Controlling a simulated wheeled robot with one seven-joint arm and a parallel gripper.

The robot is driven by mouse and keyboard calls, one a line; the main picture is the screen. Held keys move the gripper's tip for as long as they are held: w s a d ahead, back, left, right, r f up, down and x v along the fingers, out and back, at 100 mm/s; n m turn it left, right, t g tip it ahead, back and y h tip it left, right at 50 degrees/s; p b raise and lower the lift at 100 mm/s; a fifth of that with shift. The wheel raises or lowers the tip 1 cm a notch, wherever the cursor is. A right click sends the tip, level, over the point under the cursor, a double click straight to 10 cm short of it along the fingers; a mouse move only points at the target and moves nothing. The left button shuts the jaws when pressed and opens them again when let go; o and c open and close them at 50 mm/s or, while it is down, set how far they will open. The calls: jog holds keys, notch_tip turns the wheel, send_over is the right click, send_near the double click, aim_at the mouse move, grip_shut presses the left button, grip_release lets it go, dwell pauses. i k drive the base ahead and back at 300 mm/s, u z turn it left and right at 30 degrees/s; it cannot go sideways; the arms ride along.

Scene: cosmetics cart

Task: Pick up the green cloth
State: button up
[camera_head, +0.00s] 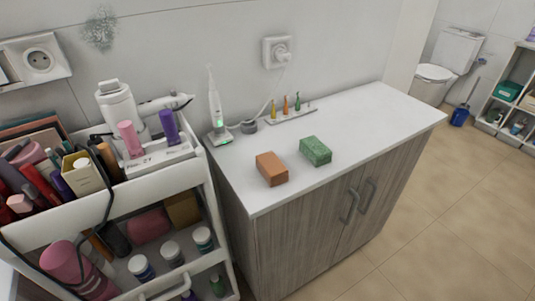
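A green speckled block-shaped item (315,151) lies on the white countertop near its front edge. My gripper is not in view.
A white cart (205,174) full of cosmetics and a hair dryer stands at the left. An electric toothbrush (216,115) and a holder with small coloured brush heads (291,112) stand at the counter's back.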

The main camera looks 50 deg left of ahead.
aim_at(316, 152)
jog(key=u, duration=1.6)
jog(key=i, duration=0.7)
jog(key=z, duration=0.15)
